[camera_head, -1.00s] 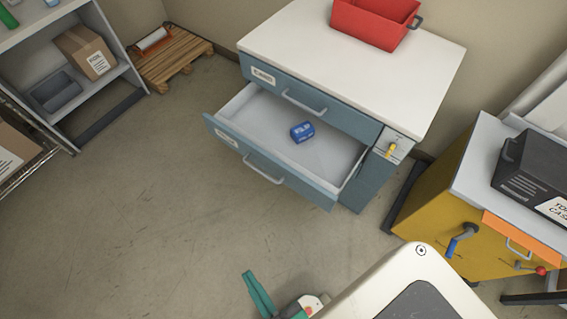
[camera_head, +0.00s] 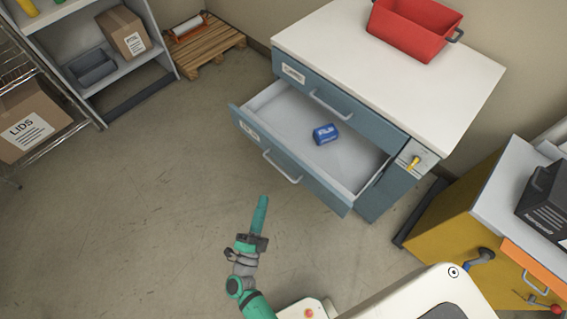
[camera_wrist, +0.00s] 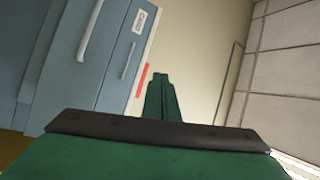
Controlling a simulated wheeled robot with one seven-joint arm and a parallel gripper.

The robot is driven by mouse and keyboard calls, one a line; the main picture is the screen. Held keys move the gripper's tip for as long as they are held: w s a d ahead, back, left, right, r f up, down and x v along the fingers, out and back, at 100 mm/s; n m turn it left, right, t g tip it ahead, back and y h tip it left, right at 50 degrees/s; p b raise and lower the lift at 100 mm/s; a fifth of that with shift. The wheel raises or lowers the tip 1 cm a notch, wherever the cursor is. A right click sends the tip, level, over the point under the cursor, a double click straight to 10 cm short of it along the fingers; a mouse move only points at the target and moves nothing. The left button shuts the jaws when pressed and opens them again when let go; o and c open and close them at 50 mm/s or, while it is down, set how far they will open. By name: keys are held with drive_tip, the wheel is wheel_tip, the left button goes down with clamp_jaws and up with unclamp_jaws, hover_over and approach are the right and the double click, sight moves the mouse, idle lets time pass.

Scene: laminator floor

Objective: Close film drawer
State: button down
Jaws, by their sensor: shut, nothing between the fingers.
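The film drawer (camera_head: 290,165) is the lower drawer of a blue cabinet with a white top (camera_head: 390,60), and it stands pulled out. Its front has a grey bar handle (camera_head: 282,168) and a label too small to read. A small blue block-like item (camera_head: 325,133) lies inside it. The upper drawer (camera_head: 335,100), with its own handle, is closed. My green gripper (camera_head: 262,205) is shut and empty, in front of the drawer and apart from it. In the wrist view my gripper (camera_wrist: 160,85) shows its fingers together, with blue cabinet fronts (camera_wrist: 75,70) to the left.
A red bin (camera_head: 412,30) sits on the cabinet top. A yellow cabinet (camera_head: 460,225) with a black case stands at the right. Shelves with boxes (camera_head: 125,30) are at the left, and a wooden pallet (camera_head: 205,48) is behind. The floor (camera_head: 150,200) in front is clear.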

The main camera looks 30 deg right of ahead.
sight(290, 158)
drive_tip(key=w+d+f+m+g+h, duration=0.1)
drive_tip(key=w+f+m+g+h, duration=0.2)
drive_tip(key=w+f+m+g, duration=0.6)
drive_tip(key=shift+m+g, duration=0.3)
drive_tip(key=shift+m, duration=0.1)
drive_tip(key=x, duration=0.4)
drive_tip(key=r+x, duration=0.1)
drive_tip(key=x, duration=0.9)
drive_tip(key=shift+w+d+r, duration=0.15)
drive_tip(key=shift+w+r, duration=0.1)
drive_tip(key=shift+w, duration=0.05)
drive_tip(key=shift+w, duration=0.1)
